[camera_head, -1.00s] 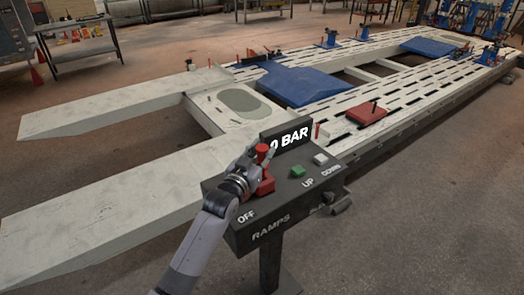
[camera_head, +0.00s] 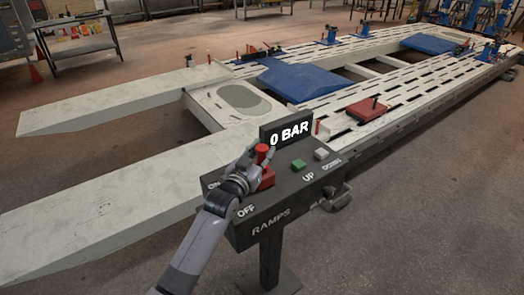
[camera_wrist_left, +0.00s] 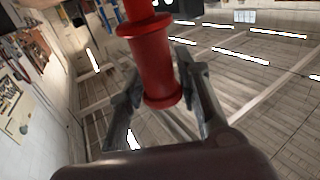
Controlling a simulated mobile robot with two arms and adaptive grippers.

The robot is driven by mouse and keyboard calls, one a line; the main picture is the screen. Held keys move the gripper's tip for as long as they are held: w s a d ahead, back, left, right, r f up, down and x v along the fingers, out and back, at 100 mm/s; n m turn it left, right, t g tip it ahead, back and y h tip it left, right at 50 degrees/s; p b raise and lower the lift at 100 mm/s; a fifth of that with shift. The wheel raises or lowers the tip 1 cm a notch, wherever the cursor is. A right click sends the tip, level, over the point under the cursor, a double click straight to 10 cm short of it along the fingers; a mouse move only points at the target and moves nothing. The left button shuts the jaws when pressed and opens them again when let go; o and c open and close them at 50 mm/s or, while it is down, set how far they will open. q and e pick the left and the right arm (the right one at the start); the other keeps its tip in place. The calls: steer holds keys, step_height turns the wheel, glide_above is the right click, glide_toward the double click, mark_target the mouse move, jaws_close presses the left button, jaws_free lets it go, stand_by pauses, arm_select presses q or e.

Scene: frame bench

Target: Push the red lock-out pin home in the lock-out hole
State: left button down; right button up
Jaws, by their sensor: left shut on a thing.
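The red lock-out pin (camera_head: 262,149) stands upright over the dark control console (camera_head: 300,196), left of the display reading 0 BAR (camera_head: 290,133). My left gripper (camera_head: 257,167) is shut on the pin, its fingers on either side. A red block (camera_head: 267,180) sits on the console just below the gripper. In the left wrist view the pin (camera_wrist_left: 150,60) is a red flanged cylinder between the two fingers (camera_wrist_left: 160,95). The lock-out hole is hidden; I cannot tell how deep the pin sits. My right gripper is not in view.
The console has a green UP button (camera_head: 298,164) and a pale DOWN button (camera_head: 321,153). Behind it lies the frame bench with pale ramps (camera_head: 110,193), blue plates (camera_head: 300,84) and a red plate (camera_head: 366,110). The floor to the right is clear.

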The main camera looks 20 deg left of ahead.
arm_select(q)
steer(key=shift+f+b, duration=0.65)
steer(key=shift+f, duration=0.4)
steer(key=c, duration=1.2)
jaws_free()
steer(key=shift+o, duration=0.5)
steer(key=shift+f, duration=0.1)
steer(key=s+a, duration=0.1)
steer(key=s, duration=1.1)
steer(key=shift+a, duration=0.35)
